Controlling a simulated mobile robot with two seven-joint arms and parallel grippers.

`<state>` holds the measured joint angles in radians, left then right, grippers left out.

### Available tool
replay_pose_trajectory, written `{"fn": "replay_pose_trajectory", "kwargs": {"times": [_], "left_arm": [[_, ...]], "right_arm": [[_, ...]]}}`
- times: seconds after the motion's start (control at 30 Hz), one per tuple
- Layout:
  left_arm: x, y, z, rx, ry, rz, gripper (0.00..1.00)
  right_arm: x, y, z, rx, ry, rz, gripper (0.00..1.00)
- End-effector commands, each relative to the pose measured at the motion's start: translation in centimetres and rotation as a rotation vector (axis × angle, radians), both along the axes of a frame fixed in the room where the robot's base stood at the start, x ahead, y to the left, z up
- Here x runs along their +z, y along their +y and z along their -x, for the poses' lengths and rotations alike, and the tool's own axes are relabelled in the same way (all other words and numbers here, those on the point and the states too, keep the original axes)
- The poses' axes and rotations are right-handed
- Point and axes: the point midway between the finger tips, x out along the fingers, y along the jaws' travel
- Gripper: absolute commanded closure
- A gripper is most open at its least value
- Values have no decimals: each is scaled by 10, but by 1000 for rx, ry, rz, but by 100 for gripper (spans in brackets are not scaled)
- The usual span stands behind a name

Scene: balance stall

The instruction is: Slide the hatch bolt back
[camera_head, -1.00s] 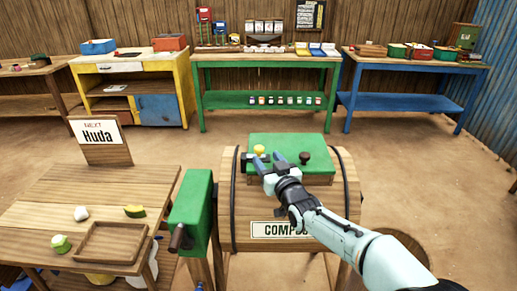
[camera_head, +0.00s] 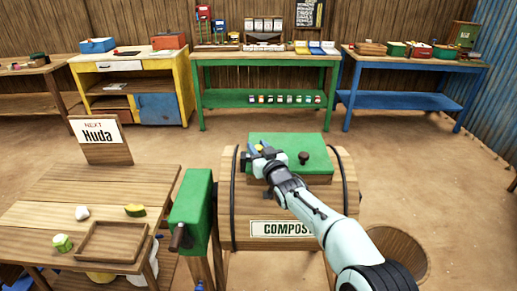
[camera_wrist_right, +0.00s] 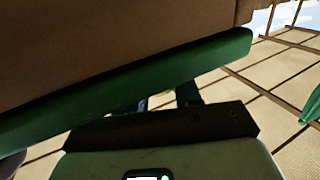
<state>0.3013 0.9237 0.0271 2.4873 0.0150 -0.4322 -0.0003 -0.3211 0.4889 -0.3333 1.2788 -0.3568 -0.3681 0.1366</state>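The compost barrel (camera_head: 270,213) carries a green hatch (camera_head: 312,143) on top, with a dark round knob (camera_head: 304,157) on its right part. A small yellow spot (camera_head: 263,142), perhaps the bolt's knob, shows at the hatch's left part beside my right fingertips. The bolt itself is mostly hidden by my right gripper (camera_head: 259,151). This gripper is at the hatch's left edge; I cannot tell whether its fingers touch or grip the bolt. In the right wrist view, a green edge (camera_wrist_right: 205,62) covers the fingertips. My left gripper is not in view.
A green box with a crank (camera_head: 191,212) stands left of the barrel. Stocked benches line the back wall. The floor between is clear.

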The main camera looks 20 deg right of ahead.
Motion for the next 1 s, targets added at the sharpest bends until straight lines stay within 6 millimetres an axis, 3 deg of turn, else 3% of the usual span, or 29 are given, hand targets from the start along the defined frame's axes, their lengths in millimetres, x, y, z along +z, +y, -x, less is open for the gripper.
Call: {"fn": "replay_pose_trajectory", "kwargs": {"times": [0.17,0.43,0.77,0.8,0.83,1.0], "left_arm": [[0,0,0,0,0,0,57],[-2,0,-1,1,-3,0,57],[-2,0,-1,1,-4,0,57],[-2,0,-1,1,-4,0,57],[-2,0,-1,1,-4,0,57],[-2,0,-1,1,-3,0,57]], "right_arm": [[0,-1,0,-1,0,0,100],[-1,-32,9,-5,1,-1,100],[0,-36,10,-5,1,1,100],[0,-36,10,-5,1,1,54],[0,-36,10,-5,1,2,45],[0,-34,10,-3,0,1,45]]}}
